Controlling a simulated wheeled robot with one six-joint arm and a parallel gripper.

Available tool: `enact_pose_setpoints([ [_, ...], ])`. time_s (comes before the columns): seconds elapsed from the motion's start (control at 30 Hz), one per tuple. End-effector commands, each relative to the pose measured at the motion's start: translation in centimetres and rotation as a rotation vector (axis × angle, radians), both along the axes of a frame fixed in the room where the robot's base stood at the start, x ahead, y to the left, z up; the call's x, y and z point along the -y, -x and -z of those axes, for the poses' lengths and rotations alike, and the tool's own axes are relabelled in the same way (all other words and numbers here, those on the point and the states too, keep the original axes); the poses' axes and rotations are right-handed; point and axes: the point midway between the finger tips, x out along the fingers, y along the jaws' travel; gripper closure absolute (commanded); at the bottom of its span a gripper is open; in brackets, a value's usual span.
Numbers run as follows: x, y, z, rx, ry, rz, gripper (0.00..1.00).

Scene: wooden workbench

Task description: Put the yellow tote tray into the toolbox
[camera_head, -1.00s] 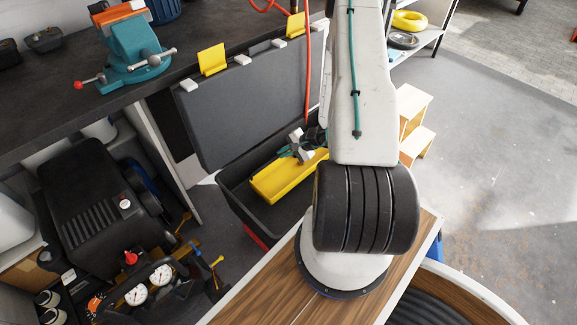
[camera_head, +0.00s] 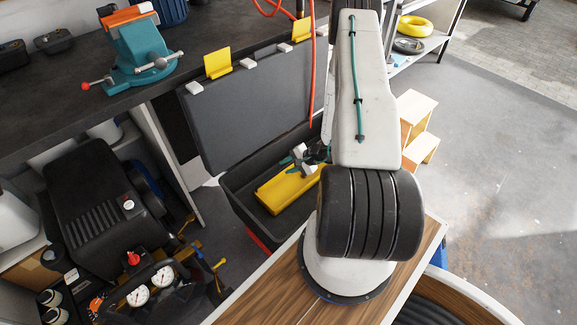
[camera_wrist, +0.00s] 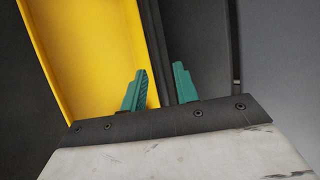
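The yellow tote tray (camera_head: 285,192) lies inside the open dark grey toolbox (camera_head: 238,197). Its far right end is hidden behind my arm. In the wrist view the tray (camera_wrist: 85,55) fills the left side, with its right wall running between my fingers. My gripper (camera_wrist: 158,82) has teal fingers spread apart. The left finger is over the tray's inner side, close to the wall. The right finger is outside the tray, with a dark gap between it and the wall. In the head view my gripper (camera_head: 302,160) is at the tray's back edge, partly hidden.
The toolbox lid (camera_head: 250,110) with yellow latches stands open against the workbench (camera_head: 70,95). A teal vise (camera_head: 140,50) is on the bench. A black compressor (camera_head: 105,200) stands left of the toolbox. Wooden steps (camera_head: 415,125) are to the right. A red hose hangs by the lid.

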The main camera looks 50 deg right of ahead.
Motion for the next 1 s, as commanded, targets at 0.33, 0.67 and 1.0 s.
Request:
enact_pose_setpoints([
  [0.33, 0.9, 1.3, -1.5, 0.001, 0.001, 0.003, 0.70],
  [0.67, 3.2, 5.9, -6.2, 0.002, 0.002, 0.003, 0.70],
  [1.0, 3.8, 6.9, -9.7, 0.010, 0.008, -0.033, 0.70],
])
